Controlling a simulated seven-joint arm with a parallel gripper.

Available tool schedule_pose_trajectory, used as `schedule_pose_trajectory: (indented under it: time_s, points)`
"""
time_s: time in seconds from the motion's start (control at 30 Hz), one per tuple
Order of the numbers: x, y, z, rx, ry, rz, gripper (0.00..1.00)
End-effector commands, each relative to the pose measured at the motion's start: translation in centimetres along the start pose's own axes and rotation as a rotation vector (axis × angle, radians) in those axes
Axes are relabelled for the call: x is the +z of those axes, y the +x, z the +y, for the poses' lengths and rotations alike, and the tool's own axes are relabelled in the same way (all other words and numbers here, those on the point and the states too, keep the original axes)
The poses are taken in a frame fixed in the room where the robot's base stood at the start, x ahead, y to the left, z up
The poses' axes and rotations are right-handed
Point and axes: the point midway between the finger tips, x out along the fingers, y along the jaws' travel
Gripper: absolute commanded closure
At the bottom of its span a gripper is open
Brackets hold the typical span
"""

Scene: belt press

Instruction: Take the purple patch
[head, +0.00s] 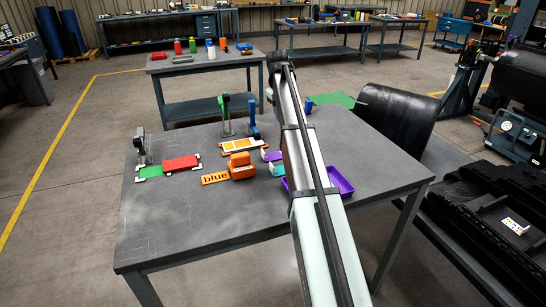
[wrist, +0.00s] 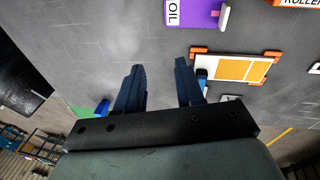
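A small purple piece with a white end (head: 272,155) lies on the near table, left of my arm in the head view. In the wrist view a purple piece labelled "OIL" (wrist: 190,13) with a white end shows at the top edge, partly cut off; it looks like the same piece. I cannot tell for sure that it is the patch. My gripper (wrist: 158,78) is open, with two dark blue fingers apart and nothing between them. It points over the grey tabletop, with the purple piece beyond the fingertips. In the head view my arm hides the gripper.
A purple tray (head: 342,183) is partly behind my arm. An orange-cornered frame (wrist: 240,68) lies right of my fingers. The table's front left is clear.

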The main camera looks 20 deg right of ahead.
Motion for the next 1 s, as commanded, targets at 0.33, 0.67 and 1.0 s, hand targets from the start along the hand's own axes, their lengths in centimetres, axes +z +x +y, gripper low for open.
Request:
schedule_pose_trajectory:
  time_s: [0.33,0.67,1.0]
  points:
    - [-0.5,-0.7,-9.6,-0.172,0.129,-0.101,0.63]
    - [0.0,2.9,-10.2,-0.174,0.131,-0.104,0.63]
    - [0.4,7.5,-10.9,-0.173,0.131,-0.102,0.63]
